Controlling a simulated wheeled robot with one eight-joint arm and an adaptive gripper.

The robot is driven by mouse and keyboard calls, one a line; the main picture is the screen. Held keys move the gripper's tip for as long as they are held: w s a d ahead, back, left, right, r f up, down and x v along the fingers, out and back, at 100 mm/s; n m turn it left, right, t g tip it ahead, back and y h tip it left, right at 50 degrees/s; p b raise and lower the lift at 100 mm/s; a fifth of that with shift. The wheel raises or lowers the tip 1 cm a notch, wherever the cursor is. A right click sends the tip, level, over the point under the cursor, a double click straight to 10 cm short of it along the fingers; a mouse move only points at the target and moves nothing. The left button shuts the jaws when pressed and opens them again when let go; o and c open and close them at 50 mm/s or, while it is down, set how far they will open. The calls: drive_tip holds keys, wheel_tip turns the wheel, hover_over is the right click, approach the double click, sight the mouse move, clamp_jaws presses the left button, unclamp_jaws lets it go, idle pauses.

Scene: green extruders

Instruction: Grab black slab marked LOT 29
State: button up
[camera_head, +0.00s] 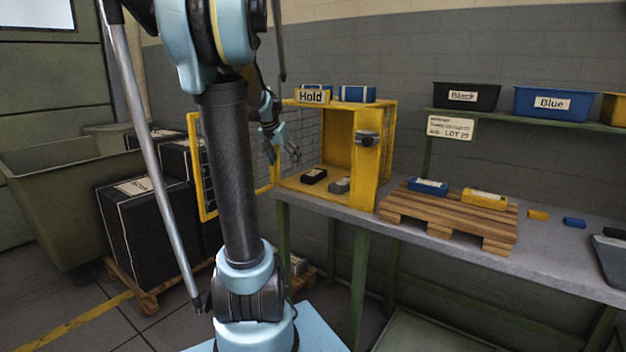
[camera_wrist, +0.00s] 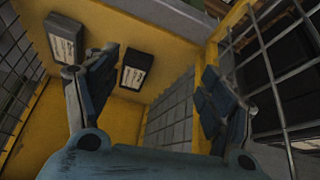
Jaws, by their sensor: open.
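The yellow "Hold" cabinet (camera_head: 368,150) stands on the bench with its mesh door (camera_head: 204,170) swung open to the left. Inside on its floor lie a black slab (camera_head: 313,175) and, to its right, a dark grey slab (camera_head: 339,186). My gripper (camera_head: 284,157) is open and empty in front of the cabinet opening. The wrist view shows two dark slabs with white labels, one at upper left (camera_wrist: 63,40) and one between the fingers, nearer the left finger (camera_wrist: 137,66). I cannot read either label or tell which one is LOT 29.
A wooden pallet (camera_head: 440,222) with a blue block (camera_head: 428,186) and a yellow block (camera_head: 485,198) sits right of the cabinet. Black (camera_head: 467,97) and blue (camera_head: 553,103) bins stand on the shelf, with a "LOT 29" sign (camera_head: 451,127) below. The cabinet walls bound the slabs closely.

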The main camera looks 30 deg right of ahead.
drive_tip(key=w+d+r+m+h, duration=0.1)
drive_tip(key=w+d+m, duration=0.15)
drive_tip(key=d, duration=0.75)
approach(313, 173)
drive_tip(key=shift+w+d+f+g, duration=0.15)
drive_tip(key=shift+w+d+f, duration=0.15)
drive_tip(key=shift+d+f, duration=0.3)
drive_tip(key=shift+w+d+f+g, duration=0.15)
drive_tip(key=shift+w+d+f, duration=0.15)
drive_tip(key=shift+d+f, duration=0.25)
drive_tip(key=shift+a+x, duration=0.1)
drive_tip(key=shift+x, duration=1.35)
drive_tip(key=shift+a+x, duration=0.15)
drive_tip(key=shift+x, duration=1.35)
drive_tip(key=shift+f, duration=0.1)
drive_tip(key=c, duration=1.5)
